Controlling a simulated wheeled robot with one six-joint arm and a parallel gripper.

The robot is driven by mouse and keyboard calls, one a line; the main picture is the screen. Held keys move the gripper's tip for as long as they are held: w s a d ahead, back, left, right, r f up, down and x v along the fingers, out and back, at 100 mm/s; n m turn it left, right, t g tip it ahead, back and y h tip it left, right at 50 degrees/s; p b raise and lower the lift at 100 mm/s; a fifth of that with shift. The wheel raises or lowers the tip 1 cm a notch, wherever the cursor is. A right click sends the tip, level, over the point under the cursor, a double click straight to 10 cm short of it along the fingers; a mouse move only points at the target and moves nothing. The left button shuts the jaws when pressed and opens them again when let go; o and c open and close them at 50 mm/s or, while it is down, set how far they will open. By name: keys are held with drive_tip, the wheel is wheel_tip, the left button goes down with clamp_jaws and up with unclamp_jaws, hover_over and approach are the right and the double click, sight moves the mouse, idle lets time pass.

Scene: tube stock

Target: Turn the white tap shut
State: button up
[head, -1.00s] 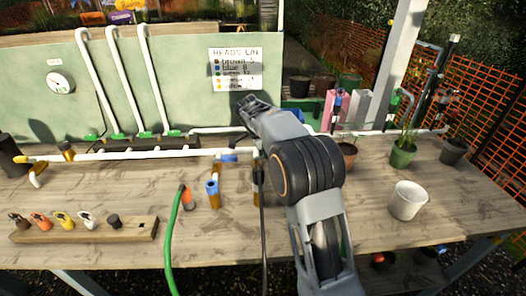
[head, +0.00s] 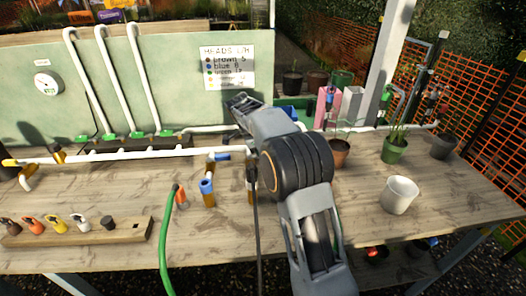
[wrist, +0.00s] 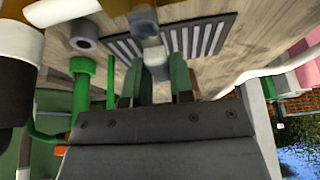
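My gripper (head: 238,102) is at the back of the bench in the head view, beyond my arm, its fingertips hard to make out there. In the wrist view the two green-padded fingers (wrist: 164,84) stand apart with a gap between them. A pale grey-white upright fitting (wrist: 152,50) is just beyond the fingertips, over a slotted grate; I cannot tell whether it is the white tap or whether it touches the fingers. In the head view my arm hides the bench there. A white tap-shaped head (head: 81,223) sits in the wooden rack at front left.
White pipes (head: 140,80) with green levers run up the green panel, and a long white pipe (head: 120,157) crosses the bench. A green hose (head: 164,240), blue-topped fitting (head: 207,190), white pot (head: 399,195) and plant pots (head: 394,150) stand around. The front right bench is clear.

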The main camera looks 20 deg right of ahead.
drive_tip(key=o, duration=0.4)
drive_tip(key=shift+r, duration=0.1)
drive_tip(key=p+v, duration=0.2)
drive_tip(key=v, duration=1.1)
drive_tip(key=shift+a+r, duration=0.2)
drive_tip(key=shift+r, duration=0.05)
drive_tip(key=s+r+n+t+y+p, duration=0.1)
drive_tip(key=s+n+t+y+p, duration=0.1)
drive_tip(key=s+n, duration=1)
drive_tip(key=s+f+n+t, duration=0.1)
drive_tip(key=s+f+n, duration=0.2)
drive_tip(key=s, duration=0.2)
drive_tip(key=s+f+n+y, duration=0.1)
drive_tip(key=s+f+n, duration=0.2)
drive_tip(key=s, duration=0.2)
drive_tip(key=s+f+n+t+y+p, duration=0.1)
drive_tip(key=s+f+n, duration=0.1)
drive_tip(key=s, duration=0.4)
drive_tip(key=shift+f+n+t, duration=0.3)
drive_tip(key=shift+f+n, duration=0.1)
drive_tip(key=shift+n, duration=0.1)
